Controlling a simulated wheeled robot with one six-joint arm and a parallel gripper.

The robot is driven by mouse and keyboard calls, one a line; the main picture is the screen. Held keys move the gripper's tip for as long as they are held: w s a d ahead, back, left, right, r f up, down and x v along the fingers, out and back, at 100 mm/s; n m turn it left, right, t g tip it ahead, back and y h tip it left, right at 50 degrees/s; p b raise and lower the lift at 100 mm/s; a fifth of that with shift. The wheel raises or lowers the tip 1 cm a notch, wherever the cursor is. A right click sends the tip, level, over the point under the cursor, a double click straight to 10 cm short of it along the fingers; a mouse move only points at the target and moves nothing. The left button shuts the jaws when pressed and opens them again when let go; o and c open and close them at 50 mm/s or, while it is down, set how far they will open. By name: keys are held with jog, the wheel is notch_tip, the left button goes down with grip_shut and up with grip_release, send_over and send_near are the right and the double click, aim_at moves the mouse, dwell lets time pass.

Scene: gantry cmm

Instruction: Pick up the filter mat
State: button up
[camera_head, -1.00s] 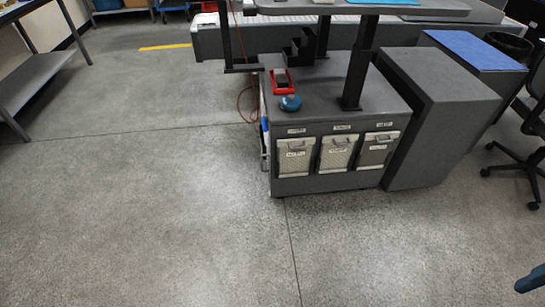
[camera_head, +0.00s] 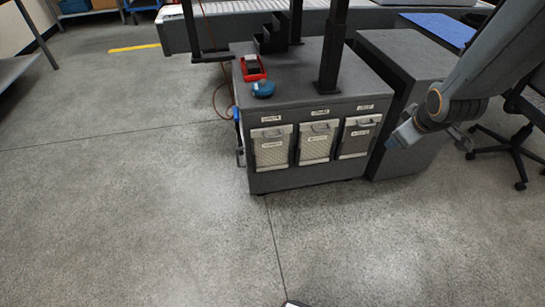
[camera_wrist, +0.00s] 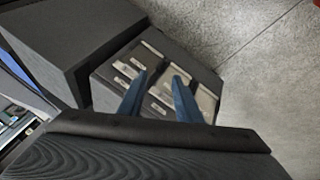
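Three framed panels with small labels sit side by side in the front of a dark grey cabinet (camera_head: 300,95): a pale left panel (camera_head: 271,147), a pale middle panel (camera_head: 317,143) and a darker right panel (camera_head: 357,138). They look like filter mats in holders; the labels are too small to read, so I cannot tell which one is named. My gripper (camera_wrist: 157,98) shows two blue fingers spread apart with nothing between them. In the wrist view the panels lie beyond the fingertips. In the head view my arm reaches in from the right, and the gripper is apart from the panels.
A red device (camera_head: 252,69) and a blue round object (camera_head: 263,89) sit on the cabinet top near black posts. A grey block (camera_head: 412,75) stands right of the cabinet. A black chair (camera_head: 520,150) is at far right. The floor in front is clear.

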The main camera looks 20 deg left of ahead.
jog(key=w+a+f+n+t+y+b, duration=0.25)
jog(key=w+a+f+n+b, duration=0.2)
jog(key=w+a+f, duration=0.35)
jog(key=n+y+b, duration=0.8)
jog(key=n+y, duration=0.1)
jog(key=n, duration=0.2)
send_near(278, 141)
jog(key=w+d+r, duration=0.2)
jog(key=d+r, duration=0.5)
jog(key=s+a+f+n+g+y+b, duration=0.2)
jog(key=s+a+f+n+y+b, duration=0.35)
jog(key=a+n, duration=0.2)
jog(key=shift+m, duration=0.5)
jog(key=shift+w+d+r+b+x, duration=0.1)
jog(key=shift+w+b+x, duration=0.2)
jog(key=shift+x, duration=0.85)
jog(key=shift+w+d+r+b+x, duration=0.15)
jog(key=shift+b+x, duration=0.1)
jog(key=shift+x, duration=0.9)
jog(key=shift+w+d+r+b+x, duration=0.1)
jog(key=shift+w+b+x, duration=0.2)
jog(key=shift+x, duration=0.85)
grip_shut()
